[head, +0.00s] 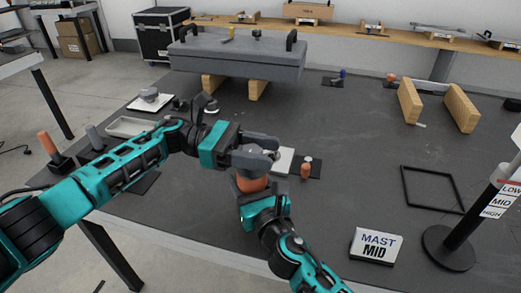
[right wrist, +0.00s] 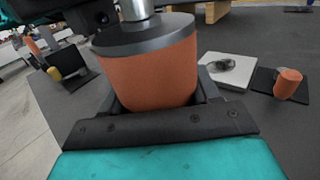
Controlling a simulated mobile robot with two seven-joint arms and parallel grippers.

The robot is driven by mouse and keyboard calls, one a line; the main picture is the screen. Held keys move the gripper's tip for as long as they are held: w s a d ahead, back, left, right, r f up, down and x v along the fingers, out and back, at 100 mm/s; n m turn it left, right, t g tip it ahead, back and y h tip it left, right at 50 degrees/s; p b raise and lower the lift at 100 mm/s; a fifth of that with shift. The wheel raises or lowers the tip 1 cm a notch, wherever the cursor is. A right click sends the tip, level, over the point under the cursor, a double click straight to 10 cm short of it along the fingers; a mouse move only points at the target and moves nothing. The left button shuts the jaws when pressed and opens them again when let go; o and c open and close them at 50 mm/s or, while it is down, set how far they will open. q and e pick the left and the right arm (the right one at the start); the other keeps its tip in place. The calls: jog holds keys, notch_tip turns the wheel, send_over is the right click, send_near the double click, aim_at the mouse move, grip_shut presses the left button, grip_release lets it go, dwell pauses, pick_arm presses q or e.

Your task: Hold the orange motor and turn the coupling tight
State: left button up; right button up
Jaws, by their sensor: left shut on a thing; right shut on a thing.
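The orange motor (head: 250,184) stands upright above the table's middle; its orange body and dark grey top also fill the right wrist view (right wrist: 150,75). My right gripper (head: 264,196) is shut around the motor's body from the near side. The silver coupling (right wrist: 136,10) rises from the motor's top in the right wrist view, its upper end cut off by the frame. My left gripper (head: 258,158) comes in from the left just above the motor and is shut on the coupling, which its fingers hide in the head view.
A smaller orange piece (head: 306,171) sits on a dark pad beside a white plate (head: 283,161), just right of the grippers. A grey chassis slab (head: 235,58) rests on wooden blocks behind. A mast stand (head: 447,248), a "MAST MID" sign (head: 375,246) and a black frame (head: 432,190) are at right.

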pick_arm(q)
jog(key=shift+c, duration=0.7)
jog(key=shift+m+g, duration=0.3)
jog(key=shift+g, duration=0.1)
jog(key=shift+m+g+y, duration=0.7)
jog(key=shift+m+g, duration=0.1)
jog(key=shift+g, duration=0.4)
jog(key=shift+s+a+m+g+y, duration=0.1)
jog(key=shift+m+g+y, duration=0.2)
jog(key=shift+g, duration=0.1)
jog(key=o, duration=1)
jog(key=shift+s, duration=0.1)
